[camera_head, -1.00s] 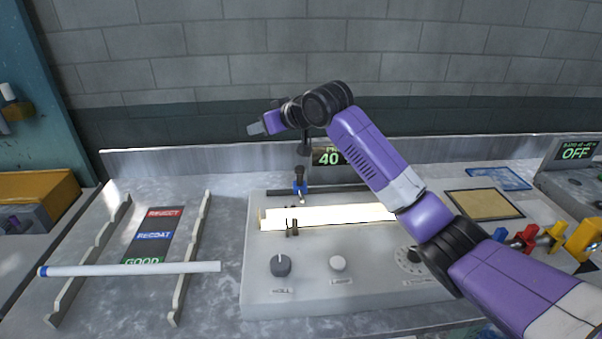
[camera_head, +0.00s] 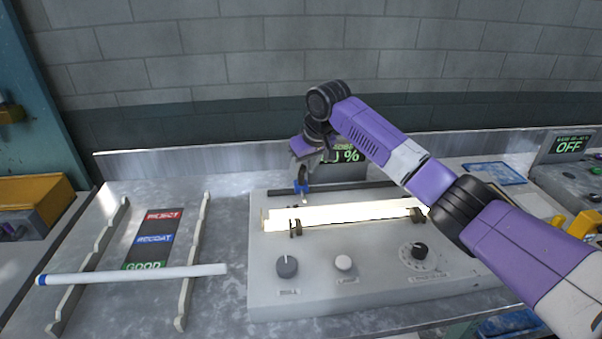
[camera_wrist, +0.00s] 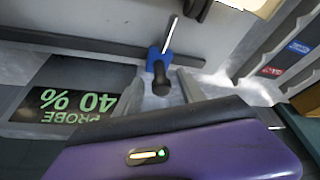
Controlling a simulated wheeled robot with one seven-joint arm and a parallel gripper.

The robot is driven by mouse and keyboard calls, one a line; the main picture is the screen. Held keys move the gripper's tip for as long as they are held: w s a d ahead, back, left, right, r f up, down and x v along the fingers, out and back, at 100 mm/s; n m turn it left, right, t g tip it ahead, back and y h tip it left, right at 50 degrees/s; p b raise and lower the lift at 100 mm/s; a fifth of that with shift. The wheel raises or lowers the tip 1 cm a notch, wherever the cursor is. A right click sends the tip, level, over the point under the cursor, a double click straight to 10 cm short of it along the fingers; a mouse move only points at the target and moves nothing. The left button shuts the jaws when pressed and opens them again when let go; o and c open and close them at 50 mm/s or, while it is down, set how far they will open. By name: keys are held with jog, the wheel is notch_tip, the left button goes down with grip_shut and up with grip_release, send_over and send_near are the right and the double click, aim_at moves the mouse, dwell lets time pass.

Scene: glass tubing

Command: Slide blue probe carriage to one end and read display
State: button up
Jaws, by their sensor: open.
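The blue probe carriage (camera_head: 302,187) sits near the left end of a dark rail (camera_head: 350,189) at the back of the grey test box. It also shows in the wrist view (camera_wrist: 160,64), with a dark round knob and a light rod. My gripper (camera_wrist: 158,84) is open, its two fingers on either side of the knob, with no clear contact visible. In the head view my gripper is just above and behind the carriage, partly hidden by its wrist. The probe display (camera_wrist: 68,104) reads "PROBE 40 %" in green; in the head view it is partly covered by my arm.
A bright glowing tube (camera_head: 340,214) lies in front of the rail. The box front has several knobs (camera_head: 287,266). At left, a white tube (camera_head: 130,274) lies across two rack rails beside REJECT, RECOAT and GOOD labels (camera_head: 151,241). Another display (camera_head: 572,146) reads OFF.

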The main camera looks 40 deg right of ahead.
jog(key=shift+x, duration=1.35)
grip_shut()
dwell(0.4)
